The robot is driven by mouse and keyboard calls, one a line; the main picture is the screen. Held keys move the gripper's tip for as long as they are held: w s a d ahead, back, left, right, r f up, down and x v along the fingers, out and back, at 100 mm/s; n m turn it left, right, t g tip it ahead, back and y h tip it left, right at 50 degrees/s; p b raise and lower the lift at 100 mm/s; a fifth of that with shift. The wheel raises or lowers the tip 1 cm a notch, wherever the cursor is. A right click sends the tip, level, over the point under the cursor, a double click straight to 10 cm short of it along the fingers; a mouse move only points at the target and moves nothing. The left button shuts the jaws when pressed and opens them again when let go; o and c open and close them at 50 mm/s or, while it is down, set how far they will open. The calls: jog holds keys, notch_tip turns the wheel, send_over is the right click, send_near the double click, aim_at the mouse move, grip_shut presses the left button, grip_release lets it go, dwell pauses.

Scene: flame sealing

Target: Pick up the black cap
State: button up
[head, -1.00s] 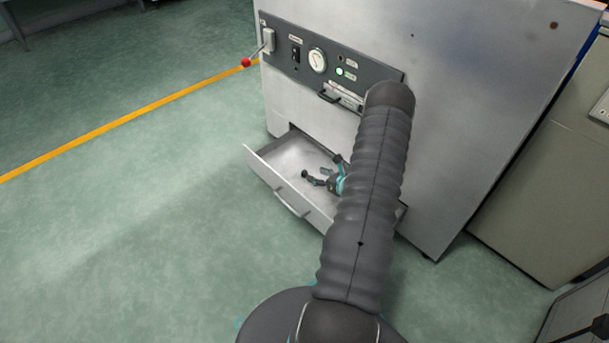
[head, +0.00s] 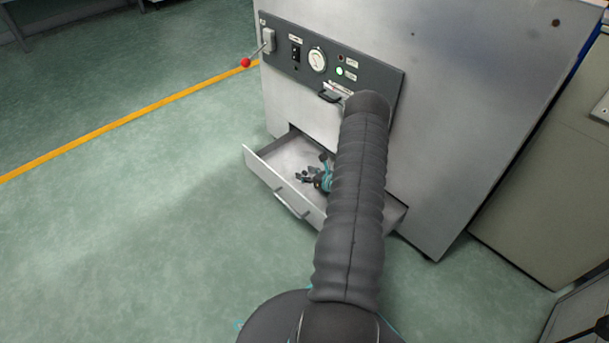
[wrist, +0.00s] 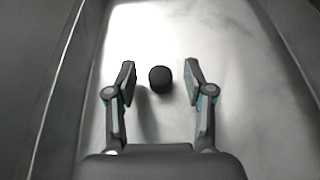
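The black cap (wrist: 160,79) is a small dark cylinder on the bare floor of the open drawer (head: 264,171), seen in the wrist view. It sits between the lines of my two fingers, about level with their tips. My gripper (wrist: 159,80) is open, with a gap on each side of the cap. In the head view my gripper (head: 306,176) is inside the drawer; I cannot make out the cap there, and it seems hidden by the gripper.
The drawer's side walls (wrist: 62,85) run along both sides of my gripper. The grey cabinet (head: 450,110) stands above the drawer, with a control panel (head: 375,86) and a red-knobbed lever (head: 246,63). The green floor to the left is clear.

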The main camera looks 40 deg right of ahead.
jog(key=c, duration=0.6)
jog(key=shift+r, duration=0.1)
